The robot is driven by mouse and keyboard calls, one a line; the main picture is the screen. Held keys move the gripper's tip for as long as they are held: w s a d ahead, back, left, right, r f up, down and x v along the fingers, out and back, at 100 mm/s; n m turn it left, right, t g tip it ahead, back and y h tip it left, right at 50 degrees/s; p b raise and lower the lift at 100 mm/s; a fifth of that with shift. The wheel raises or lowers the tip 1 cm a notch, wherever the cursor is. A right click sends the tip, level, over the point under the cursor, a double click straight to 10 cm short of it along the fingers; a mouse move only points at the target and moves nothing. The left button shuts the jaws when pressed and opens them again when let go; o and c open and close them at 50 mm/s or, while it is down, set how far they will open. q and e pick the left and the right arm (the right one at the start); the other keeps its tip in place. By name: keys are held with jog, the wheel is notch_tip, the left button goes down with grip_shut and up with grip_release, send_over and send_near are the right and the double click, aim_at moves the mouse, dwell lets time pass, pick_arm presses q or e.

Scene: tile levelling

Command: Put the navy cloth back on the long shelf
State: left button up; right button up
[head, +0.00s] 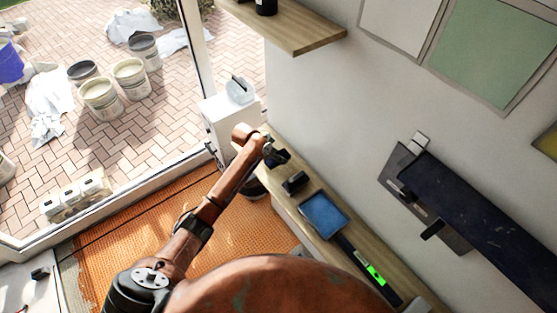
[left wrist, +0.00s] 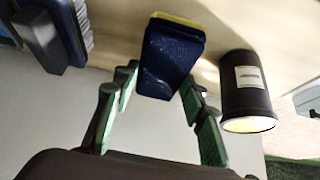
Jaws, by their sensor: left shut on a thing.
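The navy cloth (left wrist: 172,62) shows in the left wrist view as a folded dark blue block with a yellow edge. It sits between the green-padded fingers of my left gripper (left wrist: 160,85), which is shut on it. The cloth is close to the pale wooden surface of the long shelf (left wrist: 125,22); I cannot tell if they touch. In the head view my left gripper (head: 276,155) is over the far end of the long shelf (head: 288,203), and the cloth cannot be made out there. My right gripper is not in view.
A dark labelled jar (left wrist: 247,95) stands close beside the cloth. On the other side is a brush-like block (left wrist: 52,35). Along the shelf are a black block (head: 295,183), a blue pad (head: 324,215) and a dark tool with a green light (head: 375,273). A higher shelf (head: 300,32) juts out.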

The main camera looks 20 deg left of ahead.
pick_arm(q)
jog(key=shift+f+p, duration=0.45)
jog(key=shift+f, duration=1.1)
jog(key=o, duration=1.3)
jog(key=v, duration=1.2)
jog(key=shift+b, duration=0.35)
